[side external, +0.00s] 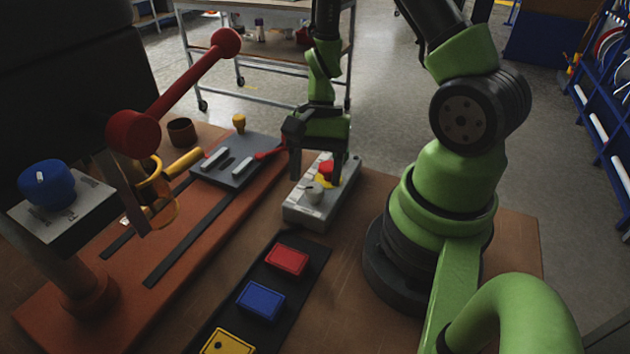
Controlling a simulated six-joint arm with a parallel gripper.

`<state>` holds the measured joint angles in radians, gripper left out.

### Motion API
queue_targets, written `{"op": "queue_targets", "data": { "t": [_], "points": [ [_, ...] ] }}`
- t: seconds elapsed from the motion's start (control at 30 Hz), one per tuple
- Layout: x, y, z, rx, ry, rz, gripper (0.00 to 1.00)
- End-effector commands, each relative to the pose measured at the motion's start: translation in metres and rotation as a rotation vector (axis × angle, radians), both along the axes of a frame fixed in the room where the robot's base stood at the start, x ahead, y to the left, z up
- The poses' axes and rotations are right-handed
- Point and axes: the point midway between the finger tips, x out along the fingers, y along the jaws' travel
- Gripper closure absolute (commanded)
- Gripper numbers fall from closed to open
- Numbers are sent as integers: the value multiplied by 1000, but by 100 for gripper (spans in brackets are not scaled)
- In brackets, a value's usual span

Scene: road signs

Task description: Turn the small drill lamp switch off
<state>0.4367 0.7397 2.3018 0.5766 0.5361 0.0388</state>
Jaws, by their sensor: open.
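My gripper hides part of the box's far end. I cannot tell whether the fingers touch these parts. No switch is clearly marked as the small drill lamp switch, and I cannot read an on or off position.
A dark panel (225,178) with pale bars and a red lever (271,153) lies left of the box. Red (287,259), blue (261,300) and yellow (228,342) blocks lie in front. A long red-knobbed lever (185,88) and a blue knob (46,185) rise at left.

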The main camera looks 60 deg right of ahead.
Motion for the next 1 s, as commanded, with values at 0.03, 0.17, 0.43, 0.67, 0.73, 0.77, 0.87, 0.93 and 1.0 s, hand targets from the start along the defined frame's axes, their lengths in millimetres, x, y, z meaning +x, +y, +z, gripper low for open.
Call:
{"op": "queue_targets", "data": {
  "t": [0.03,0.17,0.43,0.67,0.73,0.77,0.87,0.93,1.0],
  "points": [
    [-1,3,-5,4,3,2,39],
    [-1,7,-15,4,0,0,39],
    [-2,9,-21,1,0,1,39],
    [-2,9,-21,0,-1,1,51],
    [-2,9,-21,0,-1,1,67],
    [-2,9,-21,0,-1,1,74],
    [-2,9,-21,0,-1,1,88],
    [-2,9,-21,0,-1,1,88],
    [-2,9,-21,1,-1,-5,88]
  ]
}}
